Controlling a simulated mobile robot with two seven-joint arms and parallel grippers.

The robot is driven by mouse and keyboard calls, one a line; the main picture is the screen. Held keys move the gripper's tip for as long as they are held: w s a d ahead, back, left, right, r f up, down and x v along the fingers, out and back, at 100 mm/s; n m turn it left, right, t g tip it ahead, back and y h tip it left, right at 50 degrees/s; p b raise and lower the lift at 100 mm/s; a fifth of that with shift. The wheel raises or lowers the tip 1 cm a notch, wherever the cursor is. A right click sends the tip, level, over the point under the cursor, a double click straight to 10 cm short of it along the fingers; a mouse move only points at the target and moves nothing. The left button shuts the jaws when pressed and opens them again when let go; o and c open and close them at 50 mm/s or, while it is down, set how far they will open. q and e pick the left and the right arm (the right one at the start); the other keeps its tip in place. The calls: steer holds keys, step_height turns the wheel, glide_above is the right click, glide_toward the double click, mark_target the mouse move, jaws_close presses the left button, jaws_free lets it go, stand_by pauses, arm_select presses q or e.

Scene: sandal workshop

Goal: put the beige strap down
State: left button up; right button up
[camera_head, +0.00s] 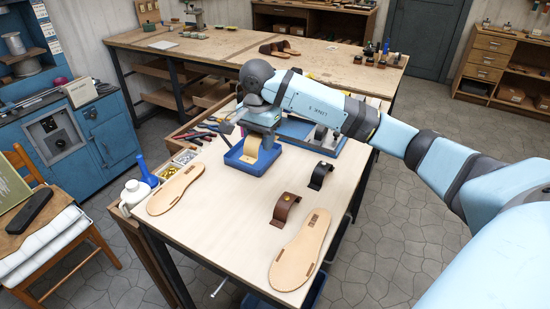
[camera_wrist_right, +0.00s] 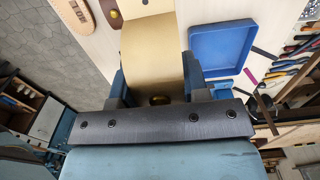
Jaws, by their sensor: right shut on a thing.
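The beige strap (camera_head: 250,150) is a curved, light tan band in my right gripper (camera_head: 259,136). In the head view the strap shows in front of a shallow blue tray (camera_head: 262,167) on the workbench. In the right wrist view the strap (camera_wrist_right: 152,45) sits between the two fingers of my right gripper (camera_wrist_right: 154,82), which is shut on it. There the blue tray (camera_wrist_right: 222,50) lies to the right of the strap and its visible floor is bare. I cannot tell the exact height of the strap above the bench. My left gripper is not in view.
On the bench (camera_head: 225,215) lie a black strap (camera_head: 320,175), a brown strap (camera_head: 285,208) and two tan soles (camera_head: 175,190) (camera_head: 300,252). A blue bottle (camera_head: 147,172), a white bottle (camera_head: 134,190) and several hand tools (camera_head: 205,130) line the left edge. The bench middle is clear.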

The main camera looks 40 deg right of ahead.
mark_target(263, 200)
steer(key=f+p, duration=0.1)
steer(key=f, duration=0.5)
steer(key=f+p, duration=0.1)
steer(key=f, duration=1.1)
steer(key=shift+s+f+p, duration=0.15)
steer(key=shift+s+p, duration=0.1)
steer(key=shift+p, duration=0.15)
steer(key=shift+f, duration=0.3)
steer(key=shift+f, duration=0.2)
steer(key=o, duration=1)
steer(key=shift+c, duration=0.2)
steer(key=shift+r, duration=0.1)
